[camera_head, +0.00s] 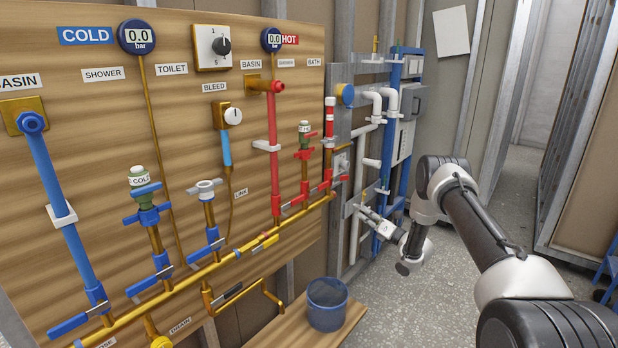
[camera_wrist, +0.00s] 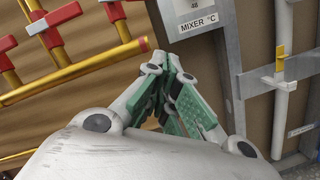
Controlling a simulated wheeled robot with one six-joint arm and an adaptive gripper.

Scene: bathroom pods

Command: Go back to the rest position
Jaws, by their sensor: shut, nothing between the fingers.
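My gripper (camera_head: 366,214) is at the right of the plumbing board in the head view, at the end of my folded arm. In the wrist view my gripper (camera_wrist: 178,75) shows its green finger pads drawn together, shut and empty. It points toward the wall near the mixer panel (camera_wrist: 193,16). It looks clear of the red valve handle (camera_wrist: 54,18) and brass pipe (camera_wrist: 75,70) on the left. The exact gap to the wall is hard to tell.
A wooden board (camera_head: 95,110) carries pipes, valves and gauges on the left. A blue bucket (camera_head: 327,304) stands on a wooden bench (camera_head: 290,332) below. White and blue pipes (camera_head: 388,120) are behind my gripper. Grey floor (camera_head: 400,315) is open at the lower middle.

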